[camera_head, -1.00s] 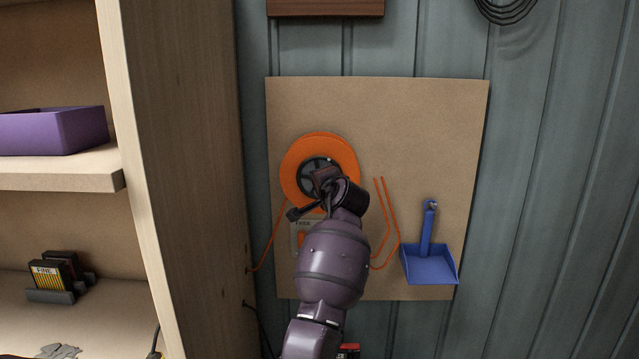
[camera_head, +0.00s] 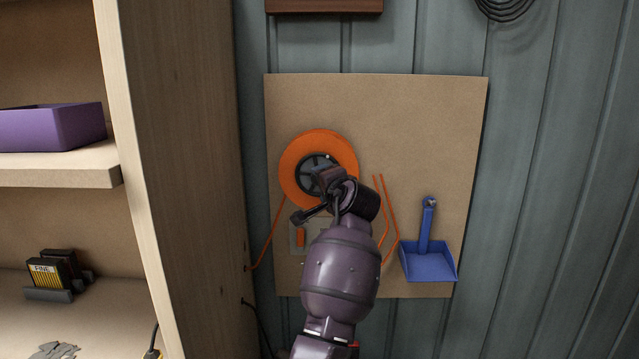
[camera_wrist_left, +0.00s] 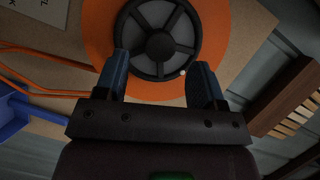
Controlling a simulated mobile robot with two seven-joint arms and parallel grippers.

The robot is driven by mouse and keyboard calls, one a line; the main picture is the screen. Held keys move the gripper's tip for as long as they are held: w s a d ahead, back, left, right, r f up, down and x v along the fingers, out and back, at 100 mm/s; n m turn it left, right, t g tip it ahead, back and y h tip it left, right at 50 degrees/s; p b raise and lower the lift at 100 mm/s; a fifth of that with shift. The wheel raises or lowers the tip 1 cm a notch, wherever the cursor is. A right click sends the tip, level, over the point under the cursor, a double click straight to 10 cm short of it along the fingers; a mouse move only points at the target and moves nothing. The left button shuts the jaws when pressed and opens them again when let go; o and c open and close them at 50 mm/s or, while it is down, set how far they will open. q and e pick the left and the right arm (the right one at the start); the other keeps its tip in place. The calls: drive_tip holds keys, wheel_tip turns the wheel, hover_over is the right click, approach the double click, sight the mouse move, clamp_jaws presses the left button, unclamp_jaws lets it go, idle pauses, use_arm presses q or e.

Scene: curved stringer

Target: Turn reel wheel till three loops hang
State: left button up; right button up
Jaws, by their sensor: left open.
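The orange reel (camera_head: 294,158) is mounted on a brown board on the wall. Its dark spoked wheel (camera_head: 313,163) is partly behind my left gripper (camera_head: 318,192). In the left wrist view the wheel (camera_wrist_left: 160,46) lies just beyond the open, empty fingers of my left gripper (camera_wrist_left: 161,80). A small pale spot (camera_wrist_left: 183,72) shows on its rim near one finger. Orange cord (camera_head: 389,212) hangs right of the reel; its lower part is hidden by my arm, so I cannot count loops. My right gripper is not in view.
A grey plate with an orange bar (camera_head: 300,237) sits below the reel, partly covered. A blue dustpan (camera_head: 428,260) hangs at the right of the board (camera_head: 420,110). A wooden shelf unit (camera_head: 185,150) stands close on the left, holding a purple bin (camera_head: 50,128).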

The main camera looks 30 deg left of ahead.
use_arm(q)
drive_tip(key=v, duration=0.6)
drive_tip(key=shift+d, duration=0.25)
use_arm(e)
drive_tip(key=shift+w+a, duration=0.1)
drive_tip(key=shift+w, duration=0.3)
use_arm(q)
drive_tip(key=shift+s, duration=0.15)
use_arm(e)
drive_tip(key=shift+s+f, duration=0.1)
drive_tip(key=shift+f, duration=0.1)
